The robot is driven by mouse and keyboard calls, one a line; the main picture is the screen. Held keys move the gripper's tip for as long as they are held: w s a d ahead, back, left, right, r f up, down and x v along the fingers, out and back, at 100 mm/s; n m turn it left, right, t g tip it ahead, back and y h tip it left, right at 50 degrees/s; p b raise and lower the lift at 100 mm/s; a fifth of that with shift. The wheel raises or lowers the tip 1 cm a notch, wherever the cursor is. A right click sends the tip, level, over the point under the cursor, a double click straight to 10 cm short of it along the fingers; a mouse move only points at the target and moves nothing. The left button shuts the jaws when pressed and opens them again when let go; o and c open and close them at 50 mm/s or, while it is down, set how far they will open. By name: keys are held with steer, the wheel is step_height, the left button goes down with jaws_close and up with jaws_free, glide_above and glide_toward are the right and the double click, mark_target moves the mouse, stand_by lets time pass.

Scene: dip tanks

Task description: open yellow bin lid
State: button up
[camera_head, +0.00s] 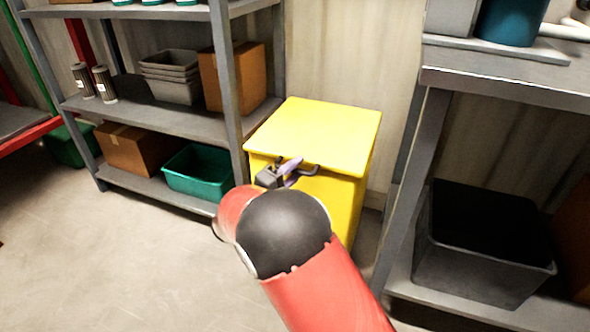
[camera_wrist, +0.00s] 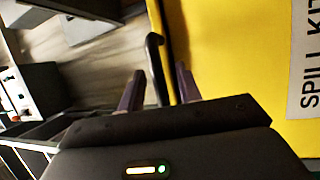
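The yellow bin (camera_head: 345,205) stands on the floor with its flat yellow lid (camera_head: 318,128) down. A dark handle (camera_head: 311,170) shows at its front edge, partly hidden by my gripper (camera_head: 289,172). In the wrist view the black bar of the handle (camera_wrist: 154,58) reaches in between the two purple fingers of my gripper (camera_wrist: 160,76). The fingers are spread, with a gap seen on each side of the bar. The yellow bin face (camera_wrist: 235,60) lies close to the right finger. My arm hides the lower front of the bin.
A grey shelf rack (camera_head: 175,120) with boxes and a green tub (camera_head: 198,172) stands close on the bin's left. The floor (camera_head: 110,255) at front left is clear.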

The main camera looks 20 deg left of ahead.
jaws_close()
stand_by(0.4)
